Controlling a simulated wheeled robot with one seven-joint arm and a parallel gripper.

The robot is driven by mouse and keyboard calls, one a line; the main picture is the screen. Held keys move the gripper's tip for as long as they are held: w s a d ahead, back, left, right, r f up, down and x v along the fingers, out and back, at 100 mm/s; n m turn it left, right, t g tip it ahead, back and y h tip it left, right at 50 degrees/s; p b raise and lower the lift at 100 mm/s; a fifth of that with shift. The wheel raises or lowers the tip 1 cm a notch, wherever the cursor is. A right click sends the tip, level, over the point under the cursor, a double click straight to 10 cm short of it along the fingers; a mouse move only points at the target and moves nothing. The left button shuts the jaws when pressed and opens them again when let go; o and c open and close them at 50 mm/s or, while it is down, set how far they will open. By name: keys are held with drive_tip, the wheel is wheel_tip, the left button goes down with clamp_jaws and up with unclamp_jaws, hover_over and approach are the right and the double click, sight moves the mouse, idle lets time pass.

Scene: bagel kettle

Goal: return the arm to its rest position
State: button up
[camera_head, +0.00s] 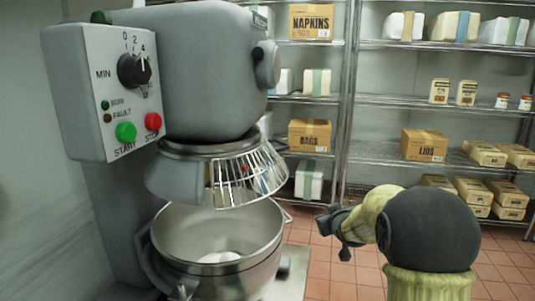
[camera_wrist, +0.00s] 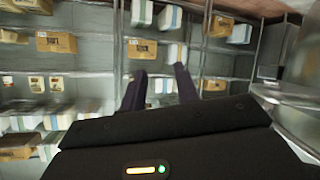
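My gripper (camera_head: 338,228) is in the lower right of the head view, at the end of my arm, to the right of the mixer bowl and apart from it. In the wrist view my gripper (camera_wrist: 160,92) has its two dark fingers spread, with nothing between them. The shelves show behind the fingers.
A large grey mixer (camera_head: 205,70) with a control panel stands at the left. Its steel bowl (camera_head: 180,235) holds something white, under a wire guard (camera_head: 250,175). Wire shelves (camera_head: 375,97) with boxes line the back. Tiled floor (camera_head: 330,275) is clear between.

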drive_tip(key=s+a+f+m+g, duration=0.1)
drive_tip(key=s+f+g, duration=0.25)
drive_tip(key=s, duration=0.85)
drive_tip(key=s+a+f+m+g, duration=0.1)
drive_tip(key=s+f+m+g, duration=0.2)
drive_tip(key=s, duration=0.8)
drive_tip(key=s+a+f+g, duration=0.1)
drive_tip(key=s+f+g, duration=0.35)
drive_tip(key=s, duration=0.75)
wheel_tip(320, 180, up, 32)
drive_tip(key=w+p, duration=0.1)
drive_tip(key=p, duration=3.2)
drive_tip(key=shift+r+t, duration=0.25)
drive_tip(key=shift+t, duration=0.15)
drive_tip(key=shift+a, duration=0.1)
drive_tip(key=shift+w, duration=0.1)
